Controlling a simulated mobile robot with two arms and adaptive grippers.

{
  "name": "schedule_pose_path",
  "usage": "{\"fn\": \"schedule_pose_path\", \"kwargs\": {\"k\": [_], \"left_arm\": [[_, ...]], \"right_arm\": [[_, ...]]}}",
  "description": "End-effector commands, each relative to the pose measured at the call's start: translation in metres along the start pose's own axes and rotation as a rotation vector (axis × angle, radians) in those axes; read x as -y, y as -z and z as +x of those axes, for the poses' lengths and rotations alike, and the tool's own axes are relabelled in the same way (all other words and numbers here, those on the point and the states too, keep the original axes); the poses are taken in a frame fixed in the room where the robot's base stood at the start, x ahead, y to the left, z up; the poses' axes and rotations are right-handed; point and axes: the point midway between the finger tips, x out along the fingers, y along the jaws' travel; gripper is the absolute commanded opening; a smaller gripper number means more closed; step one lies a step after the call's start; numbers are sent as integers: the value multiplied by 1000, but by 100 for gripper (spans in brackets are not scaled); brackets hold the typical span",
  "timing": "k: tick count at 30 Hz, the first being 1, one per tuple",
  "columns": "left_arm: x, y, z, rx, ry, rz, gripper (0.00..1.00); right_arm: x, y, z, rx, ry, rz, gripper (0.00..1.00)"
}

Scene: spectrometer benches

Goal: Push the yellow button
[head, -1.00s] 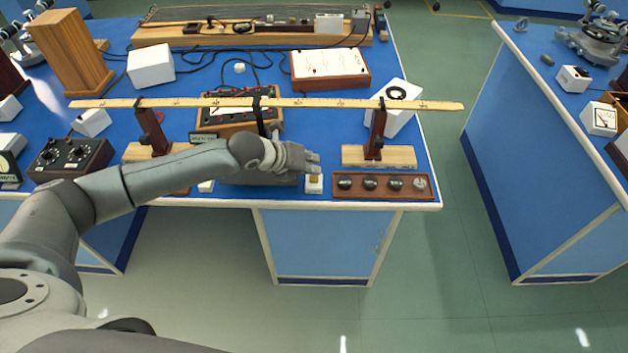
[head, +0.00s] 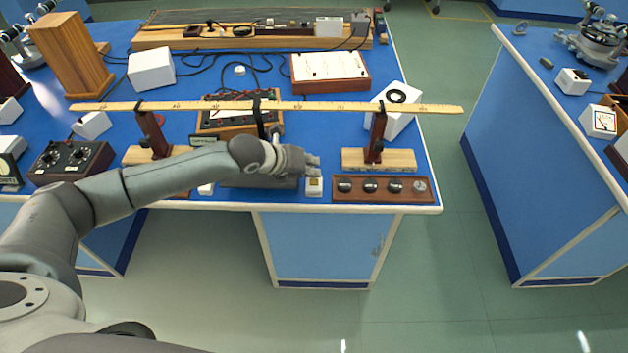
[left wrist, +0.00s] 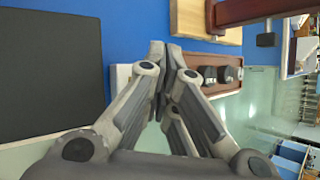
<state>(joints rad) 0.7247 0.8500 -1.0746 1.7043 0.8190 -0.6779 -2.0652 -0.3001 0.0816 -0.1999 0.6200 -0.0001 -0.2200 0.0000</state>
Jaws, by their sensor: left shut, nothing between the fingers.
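The yellow button (head: 314,183) sits on a small white box at the front edge of the blue bench, just left of the brown tray. My left gripper (head: 316,165) is shut and empty. In the head view its fingertips are just behind and above the button; whether they touch it cannot be told. In the left wrist view, the shut fingertips (left wrist: 160,50) are beside a white box (left wrist: 120,76), partly hidden by the fingers; no yellow shows there. My right gripper is not in view.
A brown tray (head: 424,199) with several dark round knobs lies right of the button. A wooden-based stand (head: 356,160) supports a long ruler (head: 330,105) above the bench, behind the gripper. A dark flat block (left wrist: 50,75) lies left of the white box.

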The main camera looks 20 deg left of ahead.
Motion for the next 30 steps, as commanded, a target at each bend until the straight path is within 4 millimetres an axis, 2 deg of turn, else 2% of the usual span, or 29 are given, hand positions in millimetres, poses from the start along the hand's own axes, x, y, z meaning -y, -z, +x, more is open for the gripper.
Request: {"fn": "schedule_pose_path", "kwargs": {"k": [30], "left_arm": [[-5, 5, 7, 0, 0, 0, 0]], "right_arm": [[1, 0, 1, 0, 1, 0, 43]]}}
